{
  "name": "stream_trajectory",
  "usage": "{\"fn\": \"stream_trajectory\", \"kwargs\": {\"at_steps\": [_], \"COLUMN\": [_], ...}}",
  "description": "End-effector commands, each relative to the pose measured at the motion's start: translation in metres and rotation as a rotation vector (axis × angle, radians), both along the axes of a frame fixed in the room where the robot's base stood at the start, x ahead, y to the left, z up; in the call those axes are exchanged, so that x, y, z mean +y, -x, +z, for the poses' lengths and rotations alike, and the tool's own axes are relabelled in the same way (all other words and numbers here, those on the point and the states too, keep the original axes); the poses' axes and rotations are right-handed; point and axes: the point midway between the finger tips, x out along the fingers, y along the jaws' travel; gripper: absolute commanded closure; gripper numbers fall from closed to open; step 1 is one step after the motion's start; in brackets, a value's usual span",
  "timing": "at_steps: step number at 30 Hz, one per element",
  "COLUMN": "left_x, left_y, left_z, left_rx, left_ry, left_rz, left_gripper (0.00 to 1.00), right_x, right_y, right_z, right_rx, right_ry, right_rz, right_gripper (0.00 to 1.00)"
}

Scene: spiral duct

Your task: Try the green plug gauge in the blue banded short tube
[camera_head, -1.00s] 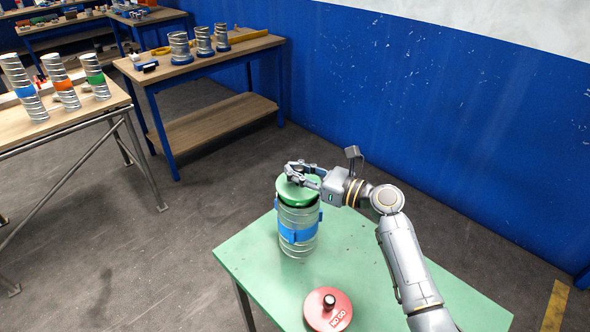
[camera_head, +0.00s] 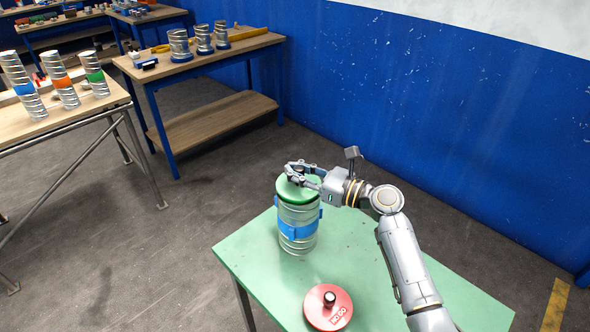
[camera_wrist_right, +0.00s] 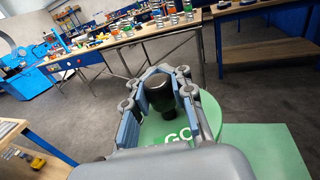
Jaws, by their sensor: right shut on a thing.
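The green plug gauge (camera_head: 296,192) is at the top mouth of the blue banded short tube (camera_head: 298,216), which stands upright on the green table. How far the gauge is inside the tube cannot be told. My right gripper (camera_head: 294,177) is over the gauge and shut on its knob. In the right wrist view, the fingers (camera_wrist_right: 160,100) are on both sides of the black knob (camera_wrist_right: 160,92), and the green disc (camera_wrist_right: 205,113) lies below with "GO" lettering. The tube is hidden there. My left gripper is not in view.
A red NO GO gauge (camera_head: 328,307) lies near the front of the green table (camera_head: 400,275). A wooden bench (camera_head: 215,52) with several short tubes stands behind. Longer banded tubes (camera_head: 62,82) stand on the left table.

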Motion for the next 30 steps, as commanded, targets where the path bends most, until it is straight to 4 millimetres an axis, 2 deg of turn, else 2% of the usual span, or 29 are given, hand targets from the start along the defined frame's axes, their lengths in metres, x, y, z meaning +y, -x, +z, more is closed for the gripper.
{"fn": "stream_trajectory", "kwargs": {"at_steps": [30], "left_x": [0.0], "left_y": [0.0], "left_z": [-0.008], "left_rx": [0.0], "left_ry": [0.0], "left_rz": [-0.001], "left_gripper": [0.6], "right_x": [0.0], "right_y": [0.0], "right_z": [-0.011], "right_rx": [-0.001], "right_ry": [-0.002], "right_rz": [0.0], "right_gripper": [1.0]}}
